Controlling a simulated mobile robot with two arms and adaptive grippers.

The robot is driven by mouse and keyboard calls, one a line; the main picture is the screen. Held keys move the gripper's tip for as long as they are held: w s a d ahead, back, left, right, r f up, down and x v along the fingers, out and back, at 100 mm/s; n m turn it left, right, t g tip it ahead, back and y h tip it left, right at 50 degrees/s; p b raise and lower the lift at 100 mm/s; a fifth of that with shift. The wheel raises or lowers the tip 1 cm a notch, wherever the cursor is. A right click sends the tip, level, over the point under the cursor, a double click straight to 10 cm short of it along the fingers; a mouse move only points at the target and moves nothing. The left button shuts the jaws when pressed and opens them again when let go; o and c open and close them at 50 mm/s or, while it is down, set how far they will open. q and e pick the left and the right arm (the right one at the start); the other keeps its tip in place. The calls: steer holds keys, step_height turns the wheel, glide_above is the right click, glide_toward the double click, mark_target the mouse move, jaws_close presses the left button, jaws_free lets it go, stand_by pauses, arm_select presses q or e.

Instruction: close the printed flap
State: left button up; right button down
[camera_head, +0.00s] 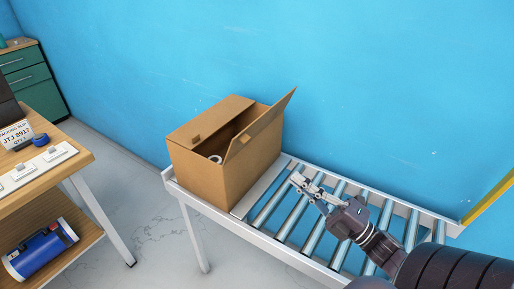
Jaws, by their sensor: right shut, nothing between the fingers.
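An open cardboard box (213,187) stands on the left end of the roller conveyor. Its right flap (266,119) sticks up and leans outward to the right. A left/back flap (206,120) lies nearly flat over part of the opening. I see no clear print on either flap, so I cannot tell which is the printed one. A white round thing (216,158) shows inside the box. My right gripper (298,183) is shut and empty above the rollers, to the right of the box and apart from it. My left gripper is not in view.
The roller conveyor (289,246) has bare rollers right of the box. A blue wall (350,90) rises close behind it. At left, a wooden bench (75,145) holds a packing slip sign (16,134) and a tape roll (41,139). A blue cylinder (40,250) lies on its lower shelf.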

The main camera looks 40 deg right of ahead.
steer(key=r+p+x, duration=0.1)
steer(key=p+x, duration=0.3)
steer(key=x, duration=0.9)
steer(key=shift+a+n+y, duration=0.4)
steer(key=shift+a, duration=0.05)
